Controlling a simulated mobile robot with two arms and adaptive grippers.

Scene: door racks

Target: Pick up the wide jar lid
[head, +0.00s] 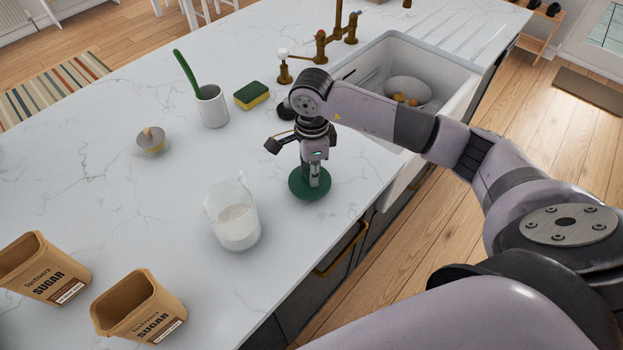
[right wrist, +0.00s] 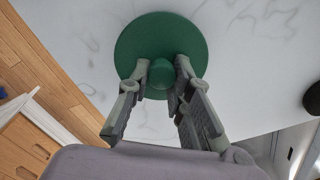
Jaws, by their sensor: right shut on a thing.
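The wide jar lid (head: 309,186) is a round green disc near the front edge of the worktop, left of the sink. It also shows in the right wrist view (right wrist: 160,32), with a round green knob (right wrist: 162,72) in its middle. My right gripper (head: 312,182) points down over the lid, and its fingers are closed around the knob. In the right wrist view the fingertips (right wrist: 162,75) sit on either side of the knob. I cannot tell whether the lid touches the worktop. My left gripper is not in view.
A glass jug (head: 235,222) of white grains stands left of the lid. Two sugar boxes (head: 139,306) (head: 45,268) stand at the lower left. A small knobbed lid (head: 151,141), a white cup (head: 211,106), a sponge (head: 251,95) and the sink (head: 455,75) lie farther back.

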